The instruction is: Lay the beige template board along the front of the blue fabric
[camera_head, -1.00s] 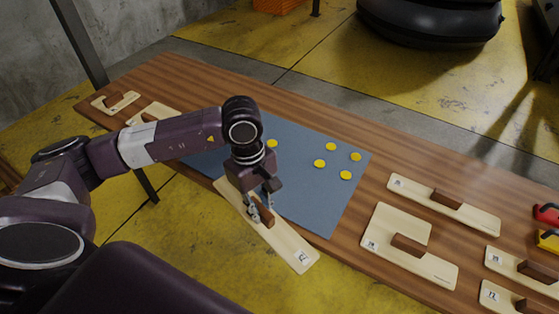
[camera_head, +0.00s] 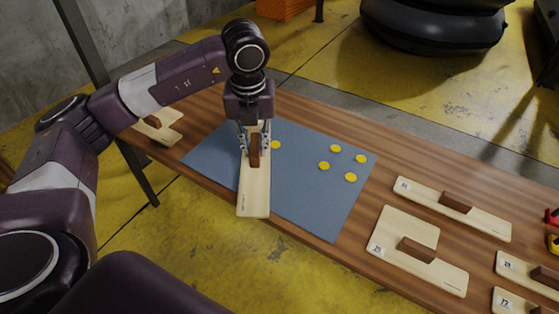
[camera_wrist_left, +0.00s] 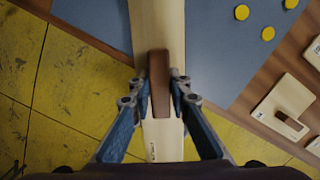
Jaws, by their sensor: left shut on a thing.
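The beige template board (camera_head: 256,190) is long and narrow with a brown block handle (camera_head: 254,150). My left gripper (camera_head: 254,148) is shut on that handle, one finger on each side. In the left wrist view the handle (camera_wrist_left: 159,85) stands between the fingers of the gripper (camera_wrist_left: 160,90), with the board (camera_wrist_left: 160,140) beneath. The board lies across the blue fabric (camera_head: 310,190), its near end reaching past the front edge. Whether it touches the fabric I cannot tell. The blue fabric lies flat on the wooden table. My right gripper is not in view.
Several yellow discs (camera_head: 337,149) lie on the fabric's right and middle parts. Other beige boards with brown handles (camera_head: 417,249) lie on the table (camera_head: 390,180) to the right. One board (camera_head: 158,126) lies at the far left. Yellow floor lies in front.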

